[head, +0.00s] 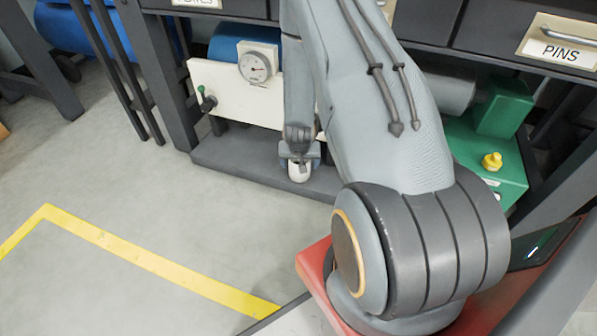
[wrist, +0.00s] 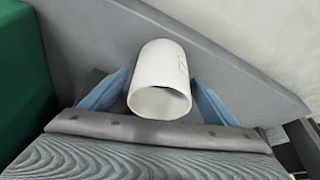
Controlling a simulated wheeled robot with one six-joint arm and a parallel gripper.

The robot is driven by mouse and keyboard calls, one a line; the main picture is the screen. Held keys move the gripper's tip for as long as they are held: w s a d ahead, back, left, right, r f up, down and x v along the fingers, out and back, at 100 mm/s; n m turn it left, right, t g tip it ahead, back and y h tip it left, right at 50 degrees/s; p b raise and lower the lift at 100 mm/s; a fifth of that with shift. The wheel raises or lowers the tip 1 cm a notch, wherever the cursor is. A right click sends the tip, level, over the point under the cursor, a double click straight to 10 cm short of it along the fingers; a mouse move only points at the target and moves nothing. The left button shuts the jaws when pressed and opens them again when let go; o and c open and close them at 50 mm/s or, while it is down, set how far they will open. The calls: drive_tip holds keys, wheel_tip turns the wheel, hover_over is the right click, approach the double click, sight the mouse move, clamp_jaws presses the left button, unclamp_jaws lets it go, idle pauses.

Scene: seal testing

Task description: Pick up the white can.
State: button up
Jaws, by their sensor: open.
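The white can (wrist: 160,75) is a plain white cylinder with its open, hollow end facing the camera in the wrist view. It lies between the two blue fingers of my gripper (wrist: 160,88), which is open, with one finger on each side. I cannot tell whether either finger touches it. In the head view the white can (head: 299,174) shows as a small white shape under my gripper (head: 300,155), partly hidden by it, over the dark grey lower shelf (head: 240,160).
A cream panel with a dial gauge (head: 257,67) and a green-tipped valve (head: 205,98) stands left of my arm. A green machine (head: 500,165) with a yellow knob (head: 492,161) stands right. Drawers, one labelled PINS (head: 558,50), hang above. The floor (head: 130,190) at left is clear.

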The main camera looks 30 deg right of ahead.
drive_tip(key=c, duration=1.2)
drive_tip(key=shift+o, duration=0.2)
drive_tip(key=shift+r, duration=0.1)
